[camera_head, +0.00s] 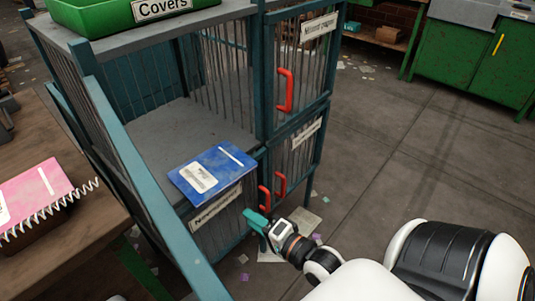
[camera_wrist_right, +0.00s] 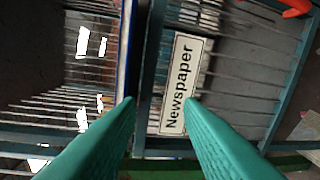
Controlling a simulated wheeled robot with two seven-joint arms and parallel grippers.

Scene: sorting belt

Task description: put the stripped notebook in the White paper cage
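A blue notebook (camera_head: 222,166) with a white label and a pale stripe lies flat at the front edge of the grey shelf in the open upper-left cage. A pink spiral notebook (camera_head: 40,190) lies on the wooden table at the left, cut by the frame edge. I cannot tell which is the stripped one. No label clearly reads White paper; the lower-right cage's label (camera_head: 306,133) is too small to read. My right gripper (camera_head: 257,222) is in front of the lower cages, below the blue notebook. In the right wrist view its fingers (camera_wrist_right: 160,100) are apart and empty, facing the Newspaper label (camera_wrist_right: 180,85).
The upper-right cage (camera_head: 302,60) is labelled Mixed paper and shut. Red handles (camera_head: 285,90) stick out from the doors. A teal-framed door (camera_head: 150,185) stands open at the left. A green Covers tray (camera_head: 120,12) sits on top.

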